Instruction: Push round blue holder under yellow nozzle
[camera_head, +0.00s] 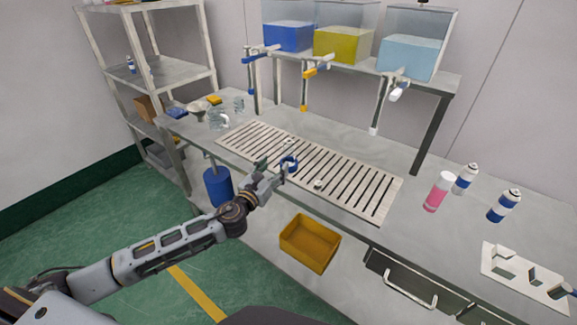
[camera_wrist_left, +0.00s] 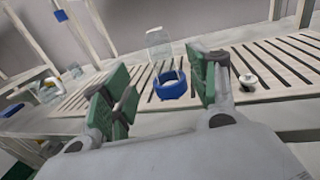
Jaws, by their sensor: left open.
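In the left wrist view the holder (camera_wrist_left: 171,84) appears between my two green-padded fingers, ahead of the palm. My left gripper (camera_head: 275,174) is open at the rack's front edge, with nothing clamped. Whether a finger touches the ring is unclear. The yellow nozzle (camera_head: 304,107) hangs on a tube from the yellow tap (camera_head: 316,68), behind the rack and slightly right of the holder. My right gripper is out of view.
The slatted rack (camera_head: 345,188) also bears a small white round piece (camera_head: 318,185), right of the holder. Blue, yellow and pale tanks stand on the shelf behind. A pink can (camera_head: 438,191) and blue-white cans stand at right. Glass jugs (camera_head: 218,118) stand at left.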

